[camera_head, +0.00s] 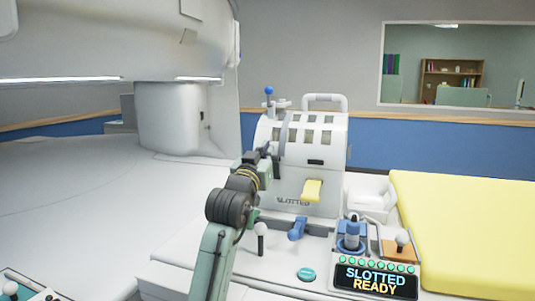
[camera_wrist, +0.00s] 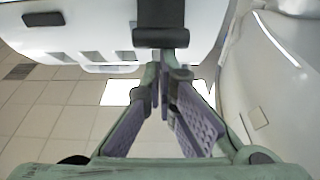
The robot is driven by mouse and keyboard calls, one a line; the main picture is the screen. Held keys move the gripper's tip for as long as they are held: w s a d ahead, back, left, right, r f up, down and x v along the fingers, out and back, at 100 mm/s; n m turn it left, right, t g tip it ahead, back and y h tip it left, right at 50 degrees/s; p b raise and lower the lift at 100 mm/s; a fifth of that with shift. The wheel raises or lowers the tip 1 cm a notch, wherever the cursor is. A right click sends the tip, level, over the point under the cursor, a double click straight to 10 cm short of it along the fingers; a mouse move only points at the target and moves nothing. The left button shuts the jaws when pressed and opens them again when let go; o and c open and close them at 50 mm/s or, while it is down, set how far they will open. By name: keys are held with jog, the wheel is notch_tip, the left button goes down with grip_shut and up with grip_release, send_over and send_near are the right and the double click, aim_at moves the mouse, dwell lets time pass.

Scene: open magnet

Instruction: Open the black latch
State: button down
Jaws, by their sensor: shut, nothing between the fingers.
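The black latch (camera_wrist: 160,37) shows at the top middle of the wrist view as a dark strap ending in a wider bar, against a white housing. My gripper (camera_wrist: 166,76) has its fingertips together just below that bar in the picture. Nothing shows between the fingers. I cannot tell whether the tips touch the latch. In the head view my gripper (camera_head: 267,153) is at the left side of the white slotted unit (camera_head: 330,150). My arm and gripper hide part of that side, and the latch is not clear there.
A yellow handle (camera_head: 312,190) and a blue knob (camera_head: 297,229) are at the unit's front. A blue-tipped lever (camera_head: 268,98) stands behind it. A sign (camera_head: 376,281) reads "SLOTTED READY". A yellow pad (camera_head: 470,225) lies at right. The large white magnet (camera_head: 170,115) is at left.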

jog(key=shift+s+a+f+b, duration=0.15)
jog(key=shift+s+f+b, duration=0.15)
jog(key=shift+s+f, duration=0.25)
jog(key=shift+s+a+f+b, duration=0.15)
jog(key=shift+s+f+b, duration=0.15)
jog(key=shift+s+f, duration=0.2)
jog(key=shift+f, duration=0.15)
jog(key=shift+w, duration=0.1)
notch_tip(320, 180, up, 6)
jog(key=p, duration=0.5)
jog(key=s+a+f+b, duration=0.2)
jog(key=s+f+b, duration=0.2)
jog(key=s+f, duration=0.2)
jog(key=shift+b+v, duration=0.4)
jog(key=shift+v, duration=0.75)
jog(key=shift+f, duration=0.15)
